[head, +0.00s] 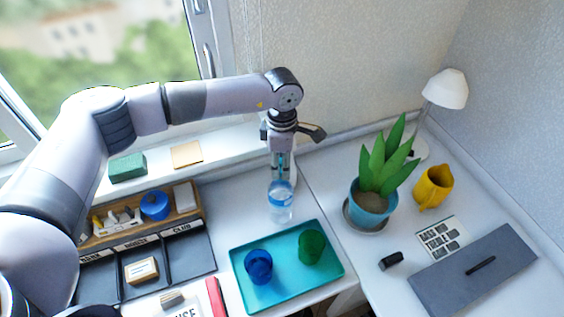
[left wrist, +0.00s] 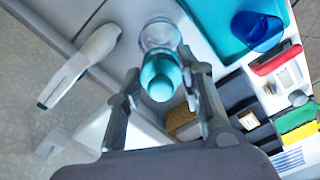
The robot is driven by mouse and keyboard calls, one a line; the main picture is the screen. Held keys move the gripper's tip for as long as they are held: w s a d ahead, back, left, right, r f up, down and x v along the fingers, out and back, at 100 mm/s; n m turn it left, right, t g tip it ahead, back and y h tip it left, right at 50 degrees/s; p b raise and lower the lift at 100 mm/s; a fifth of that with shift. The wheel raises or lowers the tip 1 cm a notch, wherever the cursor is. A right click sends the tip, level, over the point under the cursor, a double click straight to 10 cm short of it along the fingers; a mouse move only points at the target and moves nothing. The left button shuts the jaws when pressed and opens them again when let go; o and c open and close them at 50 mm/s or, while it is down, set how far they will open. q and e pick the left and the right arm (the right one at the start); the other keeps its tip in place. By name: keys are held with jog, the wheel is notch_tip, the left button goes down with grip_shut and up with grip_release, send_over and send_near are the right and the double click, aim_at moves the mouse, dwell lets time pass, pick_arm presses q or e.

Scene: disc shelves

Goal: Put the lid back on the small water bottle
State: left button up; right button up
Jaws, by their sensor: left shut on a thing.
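My left gripper (head: 281,172) points down from above, over the bottle. It is shut on a teal lid (left wrist: 160,76), which sits between the fingers in the left wrist view. The clear bottle (left wrist: 160,35) shows just past the lid there. Whether the lid touches the bottle's neck I cannot tell. My right gripper is not in view.
The teal tray (head: 240,268) holds a blue cup (head: 258,266) and a green cup (head: 312,246). A potted plant (head: 372,200) stands to the right. A wooden organizer (head: 186,228) lies to the left. A white item (left wrist: 85,62) lies near the gripper in the wrist view.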

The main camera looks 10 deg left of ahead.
pick_arm(q)
jog(key=o, duration=0.8)
jog(key=o, duration=0.5)
jog(key=shift+r, duration=0.1)
jog(key=shift+r+p, duration=1.3)
jog(key=shift+r, duration=2.15)
jog(key=shift+c, duration=0.4)
